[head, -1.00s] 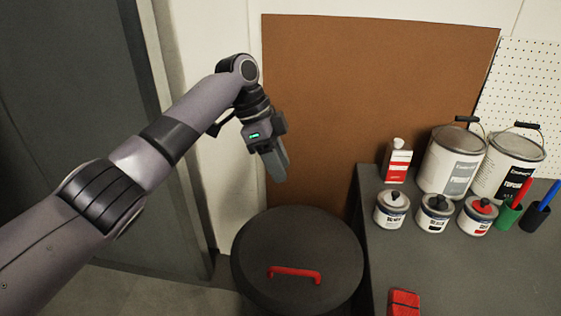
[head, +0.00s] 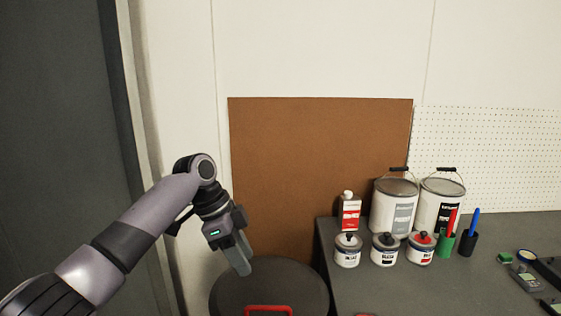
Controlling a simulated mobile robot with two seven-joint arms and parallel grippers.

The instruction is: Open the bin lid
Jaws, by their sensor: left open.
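The round dark bin lid (head: 290,283) is at the bottom middle of the head view, with its lower part cut off by the frame edge. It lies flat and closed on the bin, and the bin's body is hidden. A red handle (head: 268,309) sits on the lid at the bottom edge of the view. My left gripper (head: 243,268) points down near the far left part of the lid, behind the handle as seen here. It is open and holds nothing. I cannot tell how far above the lid its fingertips are. My right gripper is not in view.
A dark workbench (head: 400,287) stands right of the bin, with paint buckets (head: 394,208), small cans (head: 384,253) and a white-red bottle (head: 349,214) on it. A brown board (head: 310,160) leans on the wall behind. A dark grey panel (head: 50,120) is at the left.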

